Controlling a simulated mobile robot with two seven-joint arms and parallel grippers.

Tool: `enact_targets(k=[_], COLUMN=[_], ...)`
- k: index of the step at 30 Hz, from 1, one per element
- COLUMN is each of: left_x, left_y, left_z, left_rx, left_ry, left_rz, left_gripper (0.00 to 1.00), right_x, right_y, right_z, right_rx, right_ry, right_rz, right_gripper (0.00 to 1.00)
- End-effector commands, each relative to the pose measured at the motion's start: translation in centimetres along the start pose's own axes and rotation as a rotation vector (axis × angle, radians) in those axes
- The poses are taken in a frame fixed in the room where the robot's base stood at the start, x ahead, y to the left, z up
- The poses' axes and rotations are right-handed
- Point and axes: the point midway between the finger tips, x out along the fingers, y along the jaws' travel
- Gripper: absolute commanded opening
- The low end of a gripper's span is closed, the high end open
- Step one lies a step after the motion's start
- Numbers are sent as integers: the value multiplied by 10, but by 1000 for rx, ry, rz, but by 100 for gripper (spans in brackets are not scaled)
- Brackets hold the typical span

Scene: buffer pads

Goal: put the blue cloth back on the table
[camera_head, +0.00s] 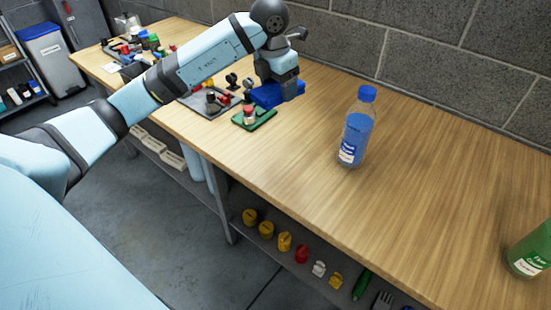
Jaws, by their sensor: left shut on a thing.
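The blue cloth (268,95) is held in my left gripper (284,89), which is shut on it. The cloth is folded or bunched and appears to be above the wooden table (420,200), behind a small green pad (254,118). Whether its lower edge touches anything, I cannot tell. My left arm reaches in from the left across the table. My right gripper is not in view.
A clear bottle with a blue cap (357,125) stands right of the cloth. A green bottle (532,250) stands at the right edge. A grey tray with small parts (208,101) lies to the left. The table's middle right is clear. A block wall runs behind.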

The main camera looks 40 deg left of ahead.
Motion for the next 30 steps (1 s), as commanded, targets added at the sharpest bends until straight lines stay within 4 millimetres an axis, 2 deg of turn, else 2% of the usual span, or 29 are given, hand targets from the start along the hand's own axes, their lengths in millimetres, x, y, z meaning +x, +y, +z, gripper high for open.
enact_targets(k=[5,8,21,25,30], left_x=[0,11,123,144,155], left_y=[7,8,8,8,8], left_z=[-3,-6,-23,-26,-27], left_rx=[-166,-193,-192,-190,-190], left_ry=[1,3,4,2,1], left_rz=[25,28,27,27,27], left_gripper=[43,43,43,43,43], right_x=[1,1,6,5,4], right_y=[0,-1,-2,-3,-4], right_z=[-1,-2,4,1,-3], right_rx=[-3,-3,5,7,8], right_ry=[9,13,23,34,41], right_rz=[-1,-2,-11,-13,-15], right_gripper=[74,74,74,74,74])
